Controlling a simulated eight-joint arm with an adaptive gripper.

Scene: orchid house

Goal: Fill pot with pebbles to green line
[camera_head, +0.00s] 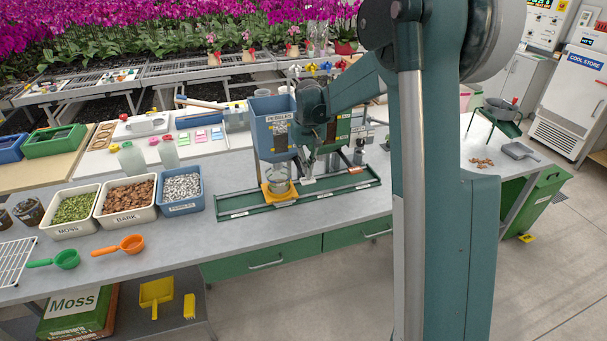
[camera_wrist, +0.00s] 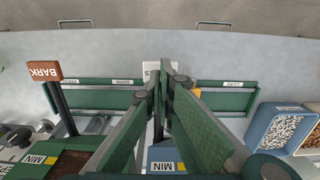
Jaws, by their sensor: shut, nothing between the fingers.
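A clear pot (camera_head: 279,184) stands on a yellow base (camera_head: 279,196) in the green rail tray, below the blue pebbles hopper (camera_head: 270,124). The pot's fill level and green line are too small to make out. My gripper (camera_head: 306,172) is just right of the pot, in front of the hoppers. In the wrist view my gripper (camera_wrist: 163,68) is shut and empty, its fingertips over a white label plate (camera_wrist: 151,67) that they partly hide. A sliver of yellow shows right of the fingers. The blue hopper (camera_wrist: 165,156) shows beneath them, with a MIN mark.
A brown BARK handle (camera_wrist: 45,70) stands left of my fingers. The blue pebbles tub (camera_head: 181,208) sits left of the tray, beside bark (camera_head: 127,217) and moss (camera_head: 73,229) tubs. Orange (camera_head: 131,243) and green (camera_head: 66,259) scoops lie in front. Bare bench lies before the tray.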

